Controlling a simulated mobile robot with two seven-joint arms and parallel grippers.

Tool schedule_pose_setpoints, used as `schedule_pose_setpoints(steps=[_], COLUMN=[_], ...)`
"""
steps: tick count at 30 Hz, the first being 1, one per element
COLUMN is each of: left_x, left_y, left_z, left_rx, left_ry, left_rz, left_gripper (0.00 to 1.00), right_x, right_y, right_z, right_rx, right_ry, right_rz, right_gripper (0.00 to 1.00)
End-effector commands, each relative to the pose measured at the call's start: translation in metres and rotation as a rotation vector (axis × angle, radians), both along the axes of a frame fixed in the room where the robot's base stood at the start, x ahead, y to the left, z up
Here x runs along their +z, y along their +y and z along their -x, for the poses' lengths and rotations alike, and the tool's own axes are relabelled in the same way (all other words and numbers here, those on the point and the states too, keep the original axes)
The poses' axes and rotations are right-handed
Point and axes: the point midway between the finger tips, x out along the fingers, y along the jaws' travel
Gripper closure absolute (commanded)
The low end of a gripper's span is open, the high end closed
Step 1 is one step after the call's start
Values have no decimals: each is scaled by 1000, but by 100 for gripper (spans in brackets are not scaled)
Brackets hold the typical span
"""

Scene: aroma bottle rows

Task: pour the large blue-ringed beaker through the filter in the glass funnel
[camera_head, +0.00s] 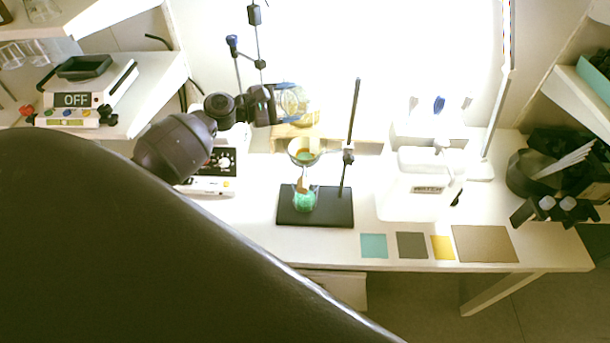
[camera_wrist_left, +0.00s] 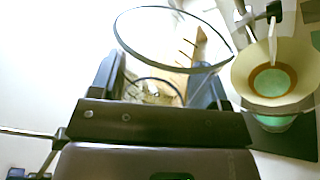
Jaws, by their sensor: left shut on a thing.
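My left gripper (camera_head: 276,104) is shut on the large clear beaker (camera_head: 293,103), which has blue at its edge. In the left wrist view the beaker's wide rim (camera_wrist_left: 130,47) rises between the two fingers (camera_wrist_left: 157,88); its contents are hard to make out. The beaker is above and slightly left of the glass funnel (camera_head: 304,145), apart from it. The funnel holds a pale filter (camera_wrist_left: 248,72) with a brown ring and green at its bottom. Under it a glass vessel (camera_head: 305,202) with green contents stands on the dark stand base (camera_head: 330,215). My right gripper is not in view.
The stand's rod (camera_head: 353,120) rises just right of the funnel. A hotplate (camera_head: 215,182) is to the left and a white container (camera_head: 415,190) to the right. Coloured squares (camera_head: 412,245) lie at the table's front. A scale (camera_head: 85,95) reading OFF is at far left.

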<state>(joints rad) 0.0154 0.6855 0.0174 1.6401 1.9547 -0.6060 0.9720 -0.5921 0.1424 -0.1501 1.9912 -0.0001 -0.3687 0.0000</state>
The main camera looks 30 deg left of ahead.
Motion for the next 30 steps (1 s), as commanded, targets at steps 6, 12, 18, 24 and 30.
schedule_pose_setpoints(steps=[6,12,18,24,30], left_x=[-9,-21,-26,-26,-35], left_y=[7,15,19,18,22], left_z=[-5,-9,-11,-11,-13], left_rx=[3,2,0,0,1], left_ry=[89,203,252,252,279], left_rz=[153,349,429,429,476], left_gripper=[60,60,60,60,60], right_x=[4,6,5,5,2], right_y=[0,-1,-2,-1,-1], right_z=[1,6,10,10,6], right_rx=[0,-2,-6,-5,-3], right_ry=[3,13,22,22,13], right_rz=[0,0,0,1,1], right_gripper=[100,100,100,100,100])
